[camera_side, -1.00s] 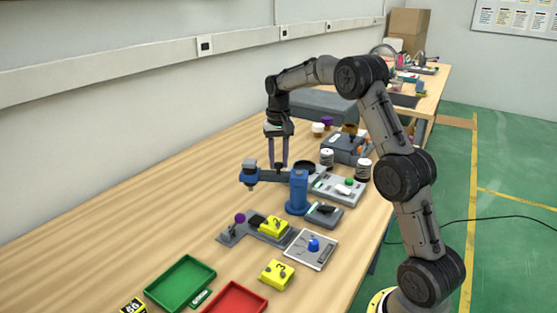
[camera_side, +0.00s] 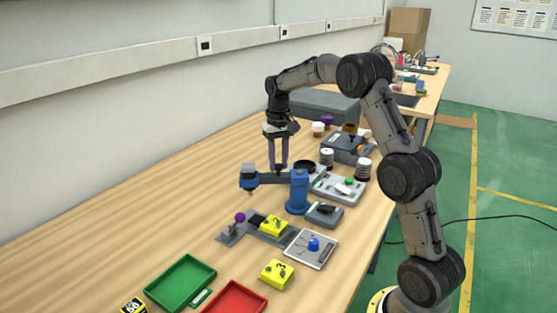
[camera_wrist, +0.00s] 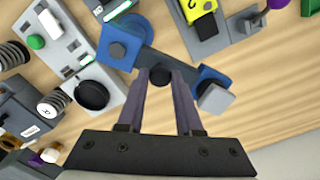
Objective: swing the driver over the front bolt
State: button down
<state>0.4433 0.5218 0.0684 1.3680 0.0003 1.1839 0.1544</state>
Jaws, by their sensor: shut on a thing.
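The driver (camera_side: 249,180) is a blue head with a grey cap at the free end of a dark swing arm on a blue post (camera_side: 298,192). The wrist view also shows the driver (camera_wrist: 212,88) and the post (camera_wrist: 122,42). My gripper (camera_side: 278,168) is shut on the black knob (camera_wrist: 160,74) midway along the swing arm. A yellow block (camera_side: 273,227) with dark bolts on top sits in a grey fixture (camera_side: 250,236), nearer the camera. The driver hangs over bare table, apart from that block. Which bolt is the front one is hard to tell.
A second yellow block (camera_side: 277,274) and a grey plate with a blue knob (camera_side: 313,245) lie near the fixture. A purple-knobbed lever (camera_side: 239,218) stands at its left end. Green (camera_side: 180,283) and red (camera_side: 236,300) trays are in front. The table left of the driver is clear.

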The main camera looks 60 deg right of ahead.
jog(key=n, duration=0.1)
jog(key=s+a+n, duration=0.1)
jog(key=shift+a+n, duration=0.1)
jog(key=shift+n, duration=0.3)
jog(key=shift+s+a+n, duration=0.25)
jog(key=shift+s+n, duration=0.55)
jog(key=shift+n, duration=0.75)
jog(key=shift+s+a+n, duration=0.2)
jog(key=shift+s+n, duration=0.6)
jog(key=shift+n, duration=0.8)
jog(key=shift+s+a+n, duration=0.25)
jog(key=shift+s+n, duration=0.55)
jog(key=shift+n, duration=0.75)
jog(key=c, duration=0.6)
grip_release()
notch_tip(320, 180, up, 14)
jog(key=shift+s+f, duration=0.1)
